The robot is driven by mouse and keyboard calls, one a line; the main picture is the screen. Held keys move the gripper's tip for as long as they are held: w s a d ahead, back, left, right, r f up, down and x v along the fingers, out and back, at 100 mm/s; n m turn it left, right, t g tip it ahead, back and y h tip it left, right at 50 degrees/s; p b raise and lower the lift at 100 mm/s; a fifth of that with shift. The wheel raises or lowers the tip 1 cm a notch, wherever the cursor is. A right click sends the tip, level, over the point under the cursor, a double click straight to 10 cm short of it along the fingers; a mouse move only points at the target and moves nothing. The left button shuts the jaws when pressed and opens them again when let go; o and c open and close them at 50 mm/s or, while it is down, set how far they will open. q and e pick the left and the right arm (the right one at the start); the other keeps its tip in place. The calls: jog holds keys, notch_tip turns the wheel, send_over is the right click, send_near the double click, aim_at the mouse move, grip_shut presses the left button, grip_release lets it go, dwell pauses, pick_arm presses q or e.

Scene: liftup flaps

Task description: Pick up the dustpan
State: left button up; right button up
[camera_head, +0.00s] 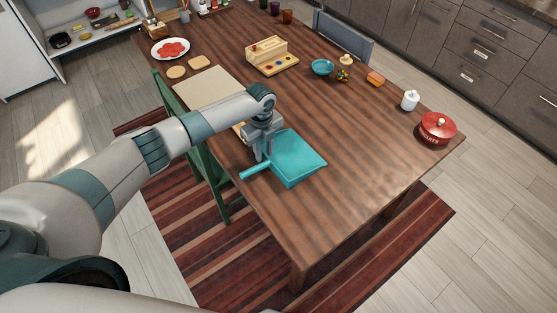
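The dustpan (301,160) is teal and lies on the near part of the wooden table, its handle pointing left toward the table's edge. My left gripper (263,157) points down at the dustpan, where the handle meets the pan. Its fingers overlap the dustpan in the picture; I cannot tell whether they touch or grip it. The gripper covers part of the handle's inner end. My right gripper is not in view.
The wooden table (350,185) has clear room right of the dustpan. A tan board (207,88) lies behind my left arm. A red pot (437,128) and white jar (410,100) stand at the right. A green chair (208,165) is at the left edge.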

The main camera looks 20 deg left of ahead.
pick_arm(q)
jog(key=shift+c, duration=0.3)
grip_shut()
jog(key=shift+r, duration=0.15)
jog(key=shift+r+b, duration=0.4)
jog(key=shift+r, duration=0.1)
notch_tip(320, 180, up, 2)
jog(key=shift+w+r+b, duration=0.1)
jog(key=shift+b, duration=0.45)
jog(key=s+d+r+b, duration=0.3)
jog(key=s+d+r, duration=0.4)
jog(key=s+d, duration=0.1)
jog(key=shift+s+r, duration=0.3)
jog(key=shift+s, duration=0.1)
